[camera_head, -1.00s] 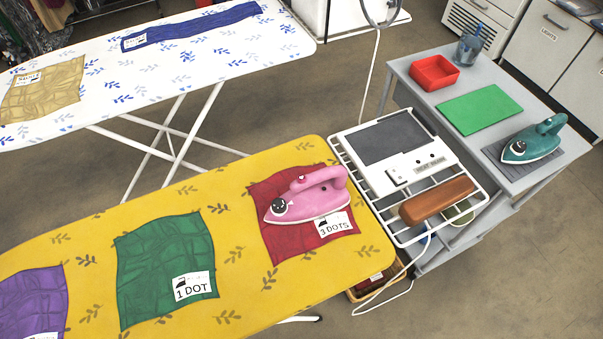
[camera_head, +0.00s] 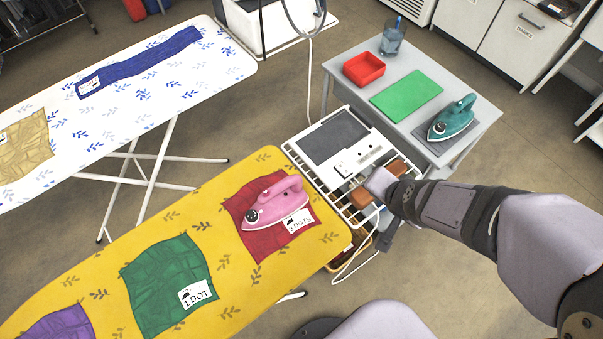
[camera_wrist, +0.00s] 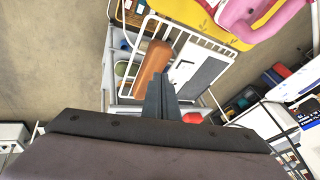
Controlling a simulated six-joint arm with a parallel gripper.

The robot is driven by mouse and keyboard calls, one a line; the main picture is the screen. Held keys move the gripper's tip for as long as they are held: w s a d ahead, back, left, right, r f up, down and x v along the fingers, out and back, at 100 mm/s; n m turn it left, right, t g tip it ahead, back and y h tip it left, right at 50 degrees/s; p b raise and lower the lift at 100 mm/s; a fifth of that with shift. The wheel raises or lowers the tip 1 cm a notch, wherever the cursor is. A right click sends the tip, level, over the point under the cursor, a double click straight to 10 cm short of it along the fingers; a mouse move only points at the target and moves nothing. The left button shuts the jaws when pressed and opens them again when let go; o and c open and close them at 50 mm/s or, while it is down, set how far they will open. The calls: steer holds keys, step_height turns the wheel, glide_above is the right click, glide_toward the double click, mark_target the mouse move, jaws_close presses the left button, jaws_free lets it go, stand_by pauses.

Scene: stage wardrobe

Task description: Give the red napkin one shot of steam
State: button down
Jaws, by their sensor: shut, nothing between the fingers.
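The red napkin (camera_head: 265,243) lies rumpled on the yellow ironing board (camera_head: 107,268), with a tag reading 3 DOTS. The pink iron (camera_head: 276,207) rests on the napkin and covers its middle. In the wrist view the pink iron (camera_wrist: 240,14) shows only in part at the top right, cut off by the edge. My gripper (camera_wrist: 161,82) is shut and empty, above the wire rack (camera_wrist: 212,45) at the board's end. It points toward the rack, apart from the iron. In the head view my forearm hides part of the rack.
A brown wooden block (camera_wrist: 152,67) lies on the rack beside a grey panel (camera_head: 333,136). The grey side table (camera_head: 412,72) holds a red tray (camera_head: 364,69), green mat (camera_head: 406,95) and teal iron (camera_head: 452,119). A green napkin (camera_head: 165,285) lies farther along the board.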

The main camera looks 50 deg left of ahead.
steer(key=s+a+r+y+p, duration=0.2)
steer(key=s+a+r+p, duration=0.45)
steer(key=s+a, duration=0.35)
step_height(320, 180, up, 5)
steer(key=n+y+p, duration=0.1)
steer(key=y+p, duration=0.1)
steer(key=p, duration=0.3)
glide_above(266, 193)
steer(key=d, duration=0.1)
steer(key=shift+s+t, duration=0.3)
steer(key=shift+f, duration=0.1)
step_height(266, 193, down, 9)
steer(key=b, duration=0.8)
stand_by(0.6)
steer(key=shift+f+b, duration=0.25)
steer(key=shift+b, duration=0.25)
